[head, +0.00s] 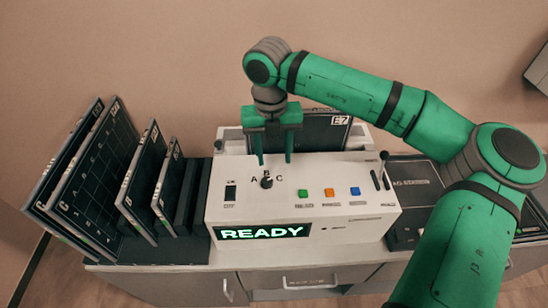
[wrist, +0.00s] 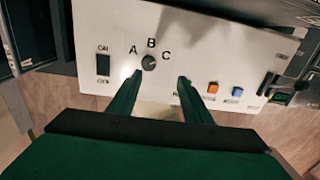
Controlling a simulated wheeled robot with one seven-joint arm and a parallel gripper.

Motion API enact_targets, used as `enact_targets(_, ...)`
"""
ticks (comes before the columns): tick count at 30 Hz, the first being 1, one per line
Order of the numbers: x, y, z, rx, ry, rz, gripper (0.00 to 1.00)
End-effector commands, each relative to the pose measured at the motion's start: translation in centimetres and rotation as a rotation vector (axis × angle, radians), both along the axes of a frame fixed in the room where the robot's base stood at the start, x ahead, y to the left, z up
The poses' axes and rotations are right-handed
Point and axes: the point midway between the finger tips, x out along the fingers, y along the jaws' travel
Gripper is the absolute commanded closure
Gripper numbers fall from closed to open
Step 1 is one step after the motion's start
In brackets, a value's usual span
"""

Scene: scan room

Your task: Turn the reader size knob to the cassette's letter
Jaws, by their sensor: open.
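The size knob (head: 267,182) is a small dark dial on the white reader (head: 225,200), with the letters A, B and C around it. It also shows in the wrist view (wrist: 149,63); I cannot tell surely which letter its mark points to. My gripper (head: 275,161) points down over the panel, open and empty, its fingertips near the knob and apart from it. In the wrist view the fingers (wrist: 160,76) sit either side, with the knob nearer the left finger. A dark cassette (head: 318,128) stands at the back of the reader, partly hidden by my gripper; its small label is hard to read.
The reader's display (head: 261,232) reads READY. A dark switch (head: 230,192) lies left of the knob; green, orange and blue buttons (head: 329,192) lie right. Several cassettes lettered C, B and others (head: 95,175) lean in a rack at left. A dark device (head: 415,182) stands at right.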

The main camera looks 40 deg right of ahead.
Motion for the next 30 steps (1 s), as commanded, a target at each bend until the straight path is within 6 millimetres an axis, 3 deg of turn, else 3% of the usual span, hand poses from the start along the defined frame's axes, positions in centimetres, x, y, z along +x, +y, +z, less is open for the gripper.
enact_targets(15,0.0,0.0,2.8,-0.001,-0.001,0.0,0.55)
enact_targets(30,0.0,0.0,3.0,0.0,0.0,0.0,0.55)
